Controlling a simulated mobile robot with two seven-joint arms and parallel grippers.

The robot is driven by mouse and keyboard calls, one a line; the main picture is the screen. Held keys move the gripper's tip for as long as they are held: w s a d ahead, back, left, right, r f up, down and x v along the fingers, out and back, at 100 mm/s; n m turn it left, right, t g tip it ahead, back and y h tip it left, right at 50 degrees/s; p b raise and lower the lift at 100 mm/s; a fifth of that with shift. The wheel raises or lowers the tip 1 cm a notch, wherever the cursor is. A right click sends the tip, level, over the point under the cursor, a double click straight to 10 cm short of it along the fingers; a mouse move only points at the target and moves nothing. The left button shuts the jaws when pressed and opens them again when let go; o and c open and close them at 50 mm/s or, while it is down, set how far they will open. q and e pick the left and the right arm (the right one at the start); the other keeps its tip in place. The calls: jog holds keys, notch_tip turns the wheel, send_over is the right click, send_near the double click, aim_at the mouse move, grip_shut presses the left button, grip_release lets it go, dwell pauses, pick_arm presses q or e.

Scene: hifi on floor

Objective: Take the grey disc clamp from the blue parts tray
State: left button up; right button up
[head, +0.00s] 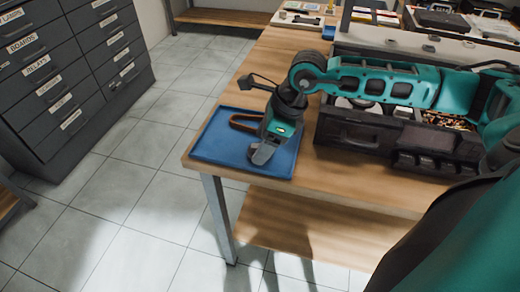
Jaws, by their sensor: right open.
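The blue parts tray (212,142) lies on the near left corner of the wooden workbench. My right gripper (266,145) reaches in from the right and is over the right part of the tray, open, pointing down. A grey rounded piece shows at its lower end; I cannot tell whether it is a fingertip or the grey disc clamp. A dark brown loop-shaped item (243,122) lies in the tray just left of the gripper. The gripper hides part of the tray. My left gripper is not in view.
An open dark case (345,135) with compartments stands right of the tray, under my right arm. The workbench (325,183) has bare wood at its front edge. Grey labelled drawers (75,75) stand at the left, with clear tiled floor (140,190) between.

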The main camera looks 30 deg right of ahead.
jog(key=shift+f, duration=0.2)
jog(key=c, duration=0.8)
jog(key=shift+r, duration=0.1)
